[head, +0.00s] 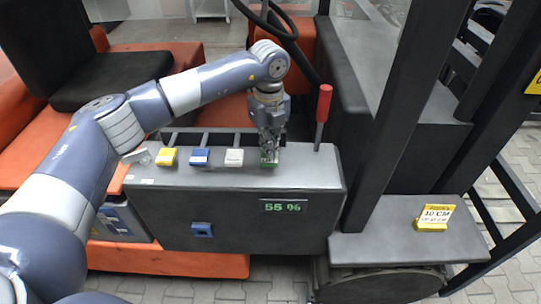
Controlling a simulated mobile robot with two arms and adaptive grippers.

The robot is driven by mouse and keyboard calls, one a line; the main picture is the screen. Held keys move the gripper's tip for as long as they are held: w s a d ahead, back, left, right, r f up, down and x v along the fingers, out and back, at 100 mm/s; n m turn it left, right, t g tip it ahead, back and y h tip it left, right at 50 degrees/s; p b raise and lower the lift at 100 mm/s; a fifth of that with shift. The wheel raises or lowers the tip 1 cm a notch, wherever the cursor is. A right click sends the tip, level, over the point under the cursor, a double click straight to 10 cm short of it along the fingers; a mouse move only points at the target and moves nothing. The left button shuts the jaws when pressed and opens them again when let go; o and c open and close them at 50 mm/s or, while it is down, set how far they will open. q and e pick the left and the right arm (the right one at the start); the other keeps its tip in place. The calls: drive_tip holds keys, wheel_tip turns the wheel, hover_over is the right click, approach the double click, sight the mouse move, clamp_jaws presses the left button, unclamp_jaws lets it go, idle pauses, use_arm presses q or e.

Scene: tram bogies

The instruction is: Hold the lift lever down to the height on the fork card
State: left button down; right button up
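My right gripper is not in view.
A green display (283,207) on the console front reads "55 %". A red-handled lever (323,105) stands upright right of my gripper. A blue switch (202,229) is low on the console front. Dark mast posts (398,110) rise at right; a black seat (115,80) is behind.

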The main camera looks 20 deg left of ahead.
use_arm(q)
drive_tip(key=shift+f+b, duration=1.25)
drive_tip(key=shift+f, duration=0.65)
drive_tip(key=shift+r, duration=0.15)
idle(1.4)
wheel_tip(320, 180, up, 7)
drive_tip(key=p, duration=0.4)
drive_tip(key=shift+f, duration=0.2)
